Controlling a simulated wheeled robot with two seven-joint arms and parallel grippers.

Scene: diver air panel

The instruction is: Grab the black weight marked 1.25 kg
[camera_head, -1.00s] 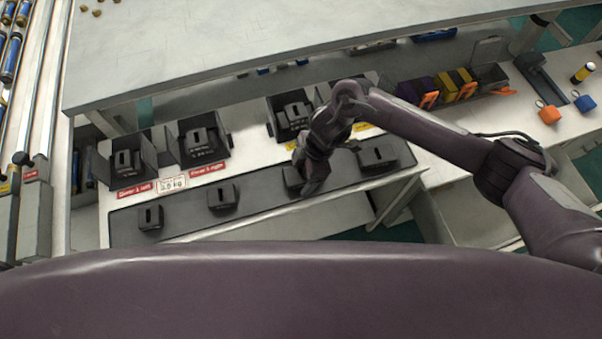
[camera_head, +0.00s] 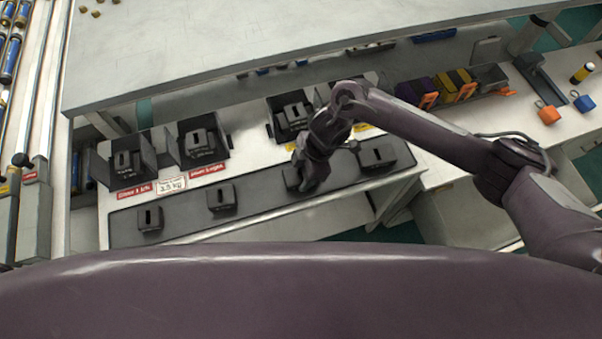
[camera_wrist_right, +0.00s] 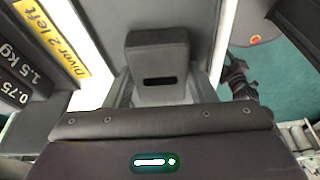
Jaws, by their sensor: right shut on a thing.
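My right gripper (camera_head: 304,184) is shut on a black block weight (camera_head: 291,178) at the dark strip (camera_head: 262,196) on the bench. In the right wrist view the weight (camera_wrist_right: 157,48) sits between the fingers, with a dark slot facing the camera. No mark can be read on it, and whether it touches the strip is unclear. Similar black weights stand on the strip: one to the right (camera_head: 377,153), and two to the left, a nearer one (camera_head: 222,197) and a farther one (camera_head: 150,217). My left gripper is out of view.
Open black bins with weights stand behind the strip, at left (camera_head: 126,163), middle (camera_head: 202,146) and right (camera_head: 291,121). In the wrist view a yellow label (camera_wrist_right: 53,36) reads "Diver 2 left", beside weights marked 1.5 kg and 0.75. A raised grey shelf (camera_head: 220,50) overhangs behind.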

